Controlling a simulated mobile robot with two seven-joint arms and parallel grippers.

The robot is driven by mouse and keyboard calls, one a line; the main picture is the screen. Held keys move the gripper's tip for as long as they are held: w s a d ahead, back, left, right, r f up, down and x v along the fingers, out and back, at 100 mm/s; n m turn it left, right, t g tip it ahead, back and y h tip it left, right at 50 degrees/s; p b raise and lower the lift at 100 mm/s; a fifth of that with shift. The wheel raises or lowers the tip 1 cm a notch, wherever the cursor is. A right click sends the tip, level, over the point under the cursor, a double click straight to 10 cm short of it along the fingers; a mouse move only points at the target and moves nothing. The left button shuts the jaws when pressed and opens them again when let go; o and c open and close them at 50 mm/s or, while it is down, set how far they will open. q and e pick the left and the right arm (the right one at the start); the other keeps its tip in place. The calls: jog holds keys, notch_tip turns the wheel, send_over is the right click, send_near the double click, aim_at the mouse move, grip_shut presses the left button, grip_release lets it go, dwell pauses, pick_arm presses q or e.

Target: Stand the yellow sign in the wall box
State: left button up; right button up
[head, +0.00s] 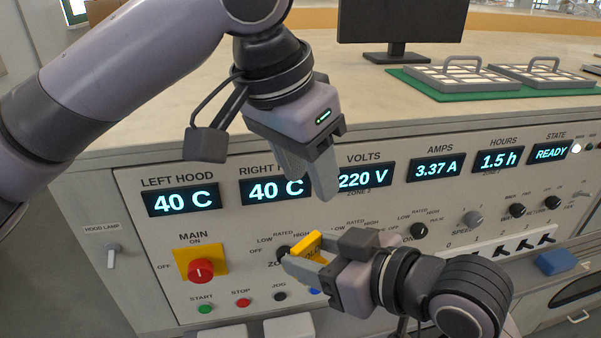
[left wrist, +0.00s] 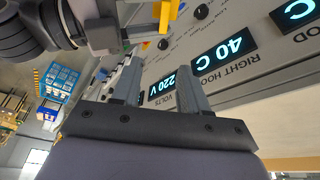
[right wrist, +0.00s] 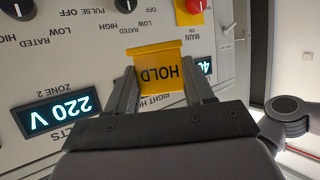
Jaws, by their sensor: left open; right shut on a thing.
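The yellow sign (right wrist: 160,72), marked HOLD, is held between the fingers of my right gripper (head: 318,268), in front of the panel near the zone knobs. In the head view only part of the sign (head: 306,246) shows; the fingers hide the rest. A yellow edge of it also shows in the left wrist view (left wrist: 165,16). My left gripper (head: 305,165) is open and empty, above the right gripper and in front of the volts display. I cannot make out the wall box in any view.
The control panel (head: 140,240) carries displays, knobs and a red main switch (head: 201,271) on a yellow plate. The worktop (head: 180,120) holds a monitor (head: 400,22) and trays on a green mat (head: 480,92). A blue crate (left wrist: 62,82) stands on the floor behind.

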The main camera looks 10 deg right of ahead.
aim_at(309, 241)
pick_arm(q)
jog(key=shift+n+g+y, duration=0.4)
jog(key=shift+g+y, duration=0.1)
jog(key=shift+y, duration=0.4)
jog(key=f, duration=1.2)
jog(key=shift+d, duration=0.2)
jog(key=shift+s, duration=0.1)
grip_shut()
pick_arm(e)
jog(key=o, duration=1.1)
